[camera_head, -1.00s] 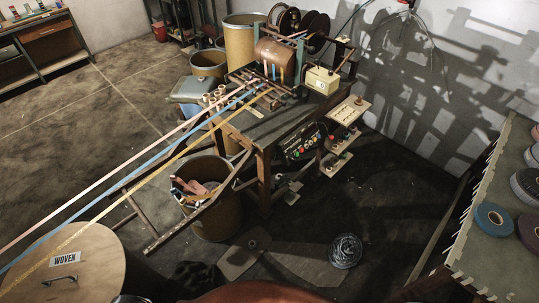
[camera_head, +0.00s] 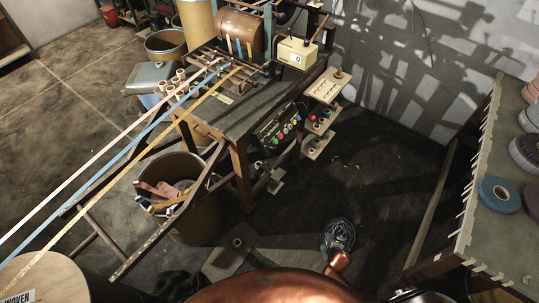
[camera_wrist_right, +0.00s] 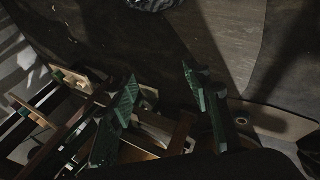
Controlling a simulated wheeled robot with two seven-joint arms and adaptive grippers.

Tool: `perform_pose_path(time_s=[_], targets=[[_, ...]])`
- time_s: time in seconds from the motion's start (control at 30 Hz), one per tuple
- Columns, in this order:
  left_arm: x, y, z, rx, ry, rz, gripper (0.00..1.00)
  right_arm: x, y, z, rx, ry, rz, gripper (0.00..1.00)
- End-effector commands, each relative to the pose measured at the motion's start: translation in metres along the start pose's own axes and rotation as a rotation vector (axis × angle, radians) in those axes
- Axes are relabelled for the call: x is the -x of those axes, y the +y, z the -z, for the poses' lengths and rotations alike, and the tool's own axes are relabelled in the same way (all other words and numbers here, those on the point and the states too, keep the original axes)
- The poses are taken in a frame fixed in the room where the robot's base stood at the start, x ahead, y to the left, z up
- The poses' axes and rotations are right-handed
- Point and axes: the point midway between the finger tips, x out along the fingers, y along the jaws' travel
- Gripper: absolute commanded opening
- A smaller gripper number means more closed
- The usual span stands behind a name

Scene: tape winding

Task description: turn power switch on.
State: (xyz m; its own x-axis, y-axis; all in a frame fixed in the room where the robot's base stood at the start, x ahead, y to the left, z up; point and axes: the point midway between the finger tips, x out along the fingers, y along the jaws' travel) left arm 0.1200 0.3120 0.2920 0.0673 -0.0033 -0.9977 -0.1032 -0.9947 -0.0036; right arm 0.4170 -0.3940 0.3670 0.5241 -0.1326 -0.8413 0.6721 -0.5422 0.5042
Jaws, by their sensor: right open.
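A dark control panel (camera_head: 279,128) with several coloured buttons hangs on the front side of the winding table in the head view. Which control on it is the power switch is too small to tell. A cream box (camera_head: 297,53) with a small round dial stands on the table top. My right gripper (camera_wrist_right: 160,75) shows in the right wrist view as two dark green fingers spread apart, with nothing between them. It is apart from the panel; in the head view I cannot make it out clearly. My left gripper is not in view.
The winding table (camera_head: 237,117) carries pink, blue and yellow tapes running to the lower left. A bin with scraps (camera_head: 190,222) stands below them. Small wooden shelves (camera_head: 322,90) jut out right of the panel. A table with tape rolls (camera_head: 480,240) is at the right. The floor between is mostly clear.

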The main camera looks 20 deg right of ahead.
Motion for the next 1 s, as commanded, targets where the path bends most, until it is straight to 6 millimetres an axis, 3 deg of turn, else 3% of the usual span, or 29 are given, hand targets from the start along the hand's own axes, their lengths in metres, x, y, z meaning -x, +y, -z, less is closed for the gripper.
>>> perform_pose_path(time_s=[0.03,0.1,0.17,0.3,0.4,0.53,0.7,0.83,1.0], targets=[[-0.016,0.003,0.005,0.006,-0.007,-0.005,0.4,-0.023,0.033,0.029,0.116,0.035,-0.068,0.45],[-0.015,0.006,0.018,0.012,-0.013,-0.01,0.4,-0.028,0.086,0.073,0.281,0.071,-0.174,0.45],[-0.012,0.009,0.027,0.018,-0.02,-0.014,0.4,-0.025,0.127,0.112,0.416,0.095,-0.27,0.45],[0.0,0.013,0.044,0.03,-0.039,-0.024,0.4,-0.001,0.203,0.202,0.708,0.124,-0.511,0.45],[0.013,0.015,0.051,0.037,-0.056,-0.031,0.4,0.029,0.239,0.258,0.885,0.122,-0.684,0.45],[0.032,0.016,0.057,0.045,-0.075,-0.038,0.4,0.073,0.266,0.313,1.052,0.103,-0.883,0.45],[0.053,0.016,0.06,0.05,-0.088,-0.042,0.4,0.117,0.279,0.35,1.162,0.072,-1.045,0.45],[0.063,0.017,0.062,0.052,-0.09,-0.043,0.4,0.131,0.284,0.362,1.188,0.06,-1.094,0.45],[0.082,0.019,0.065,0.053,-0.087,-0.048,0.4,0.125,0.296,0.373,1.19,0.059,-1.101,0.45]])
